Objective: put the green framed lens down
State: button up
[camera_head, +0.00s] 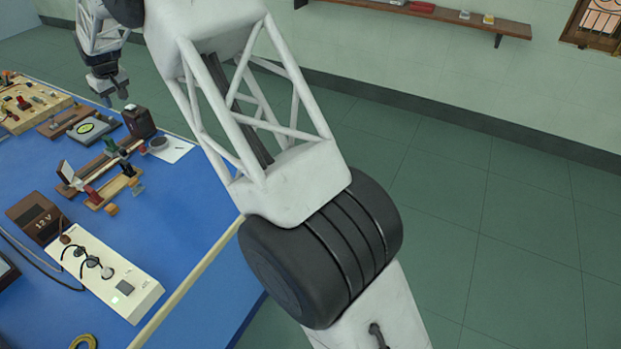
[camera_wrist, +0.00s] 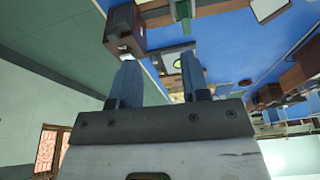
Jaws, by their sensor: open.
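A light round disc with a bright green rim, which looks like the green framed lens (camera_head: 87,128), lies flat on a grey tray (camera_head: 107,124) on the blue bench. In the wrist view a small green-rimmed ring (camera_wrist: 178,63) shows beyond the fingers, near the right one. My gripper (camera_head: 112,97) is above the bench's far side, behind the tray. In the wrist view my gripper (camera_wrist: 160,75) has its two fingers apart, with nothing seen held between them. Whether the fingers touch anything is too small to tell.
A white power strip (camera_head: 130,290) and a 12 V box (camera_head: 36,216) are nearer.

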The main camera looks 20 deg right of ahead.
jog(key=s+d+r+m, duration=0.1)
jog(key=s+d+r, duration=0.6)
jog(key=d, duration=0.4)
jog(key=s+d+r+m+h, duration=0.15)
jog(key=s+d+r, duration=0.25)
jog(key=s+d, duration=0.65)
jog(key=s+d+r+m+y, duration=0.1)
jog(key=s+d+r+m, duration=0.1)
jog(key=s+d+r, duration=0.7)
jog(key=s+d+f+m, duration=0.1)
jog(key=s+d+f, duration=0.2)
jog(key=s+d, duration=0.3)
jog(key=s+d+f+m+h, duration=0.1)
jog(key=s+d+f, duration=0.3)
jog(key=s, duration=1.3)
jog(key=s+d+f+m, duration=0.2)
jog(key=s+d+f, duration=0.1)
jog(key=s+d, duration=0.6)
jog(key=s, duration=0.3)
jog(key=shift+s+f+h, duration=0.25)
jog(key=shift+h, duration=0.1)
